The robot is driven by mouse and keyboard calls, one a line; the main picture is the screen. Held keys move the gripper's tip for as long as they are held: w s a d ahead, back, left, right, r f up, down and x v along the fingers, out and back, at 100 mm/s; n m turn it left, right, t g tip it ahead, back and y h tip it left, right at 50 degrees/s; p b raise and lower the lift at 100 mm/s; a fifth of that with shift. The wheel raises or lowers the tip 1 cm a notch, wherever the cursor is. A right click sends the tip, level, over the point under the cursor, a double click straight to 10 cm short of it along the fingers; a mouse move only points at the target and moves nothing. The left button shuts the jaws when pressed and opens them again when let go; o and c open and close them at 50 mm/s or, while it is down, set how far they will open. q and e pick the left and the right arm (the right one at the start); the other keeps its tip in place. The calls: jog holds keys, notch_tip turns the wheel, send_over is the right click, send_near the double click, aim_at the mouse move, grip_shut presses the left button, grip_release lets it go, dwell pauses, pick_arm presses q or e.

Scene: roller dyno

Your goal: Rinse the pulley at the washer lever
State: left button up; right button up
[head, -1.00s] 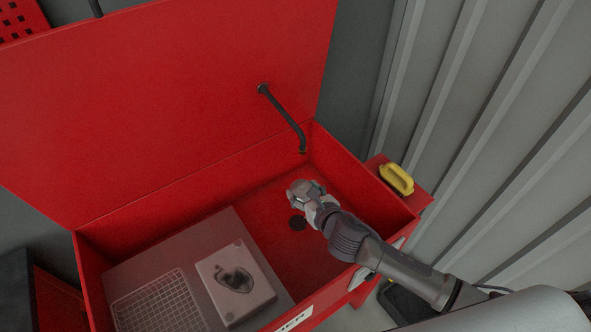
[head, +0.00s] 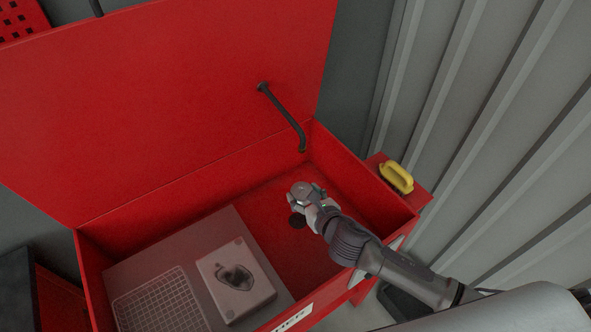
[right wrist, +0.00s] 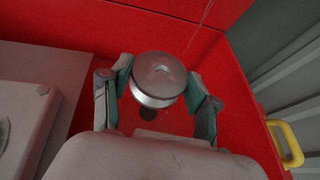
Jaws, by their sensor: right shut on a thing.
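The pulley (right wrist: 158,80) is a silver metal disc with a small centre hole. My right gripper (right wrist: 160,88) is shut on it, one finger on each side, in the right wrist view. In the head view the pulley (head: 301,190) and right gripper (head: 312,196) are over the red basin floor of the washer (head: 350,188), close to a dark round drain (head: 298,221). A black bent spout (head: 284,118) comes from the raised lid, up and behind the pulley. My left gripper is not in view.
A grey shelf (head: 210,235) fills the basin's left side, with a wire grid (head: 160,302) and a pale block with a dark recess (head: 236,280). A corrugated wall (head: 500,130) stands at right.

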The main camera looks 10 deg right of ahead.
jog(key=shift+r, duration=0.1)
dwell(0.4)
jog(key=s+r+p, duration=0.4)
jog(key=s, duration=0.1)
jog(key=shift+a, duration=0.4)
